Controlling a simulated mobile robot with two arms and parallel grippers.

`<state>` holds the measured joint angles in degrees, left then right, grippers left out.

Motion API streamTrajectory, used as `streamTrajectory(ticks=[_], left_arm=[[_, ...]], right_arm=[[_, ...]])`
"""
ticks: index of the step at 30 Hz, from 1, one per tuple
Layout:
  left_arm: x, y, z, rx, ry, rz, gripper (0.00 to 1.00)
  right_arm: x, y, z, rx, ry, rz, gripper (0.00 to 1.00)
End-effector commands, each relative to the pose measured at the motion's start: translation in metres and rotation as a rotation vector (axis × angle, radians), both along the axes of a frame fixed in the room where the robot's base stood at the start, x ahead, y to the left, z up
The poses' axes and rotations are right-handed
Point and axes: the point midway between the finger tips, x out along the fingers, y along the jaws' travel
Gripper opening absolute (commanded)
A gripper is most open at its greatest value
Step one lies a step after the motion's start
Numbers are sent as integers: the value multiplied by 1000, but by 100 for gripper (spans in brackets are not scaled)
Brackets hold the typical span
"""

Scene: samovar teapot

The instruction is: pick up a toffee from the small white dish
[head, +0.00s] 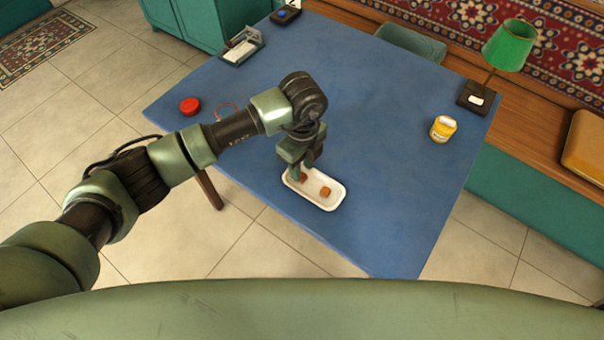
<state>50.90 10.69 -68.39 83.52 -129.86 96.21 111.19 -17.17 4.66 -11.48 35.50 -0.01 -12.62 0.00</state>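The small white dish (327,204) is a shallow oblong tray near the front edge of the blue table. A second toffee (303,178) is at the dish's left end, partly hidden by my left gripper. My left gripper (302,174) points down into that end, its fingers apart on either side of this toffee. I cannot tell whether they touch it. My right gripper is not in view.
The blue table (390,130) is mostly bare. A red round item (189,105) lies at left, a yellow jar (443,128) at right. A green-shaded lamp (509,47) stands at the far right corner. A grey holder (242,46) stands at the far left.

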Motion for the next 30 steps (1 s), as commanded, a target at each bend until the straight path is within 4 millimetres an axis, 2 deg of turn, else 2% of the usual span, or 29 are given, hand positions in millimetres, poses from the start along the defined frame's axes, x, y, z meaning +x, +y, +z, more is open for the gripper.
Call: streamTrajectory(ticks=[3, 6, 14, 17, 18, 30], left_arm=[[0, 0, -17, 1, 4, 1, 31], [0, 0, -26, -1, 2, -2, 31], [0, 0, -29, -2, 1, -2, 31], [0, 0, -28, -2, 1, -2, 3], [0, 0, -28, -2, 1, -2, 0], [1, 0, -23, -3, 0, -2, 0]], right_arm=[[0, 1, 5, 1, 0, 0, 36], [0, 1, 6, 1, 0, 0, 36], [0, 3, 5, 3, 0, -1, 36], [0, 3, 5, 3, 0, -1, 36], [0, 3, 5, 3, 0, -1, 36], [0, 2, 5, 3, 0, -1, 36]])
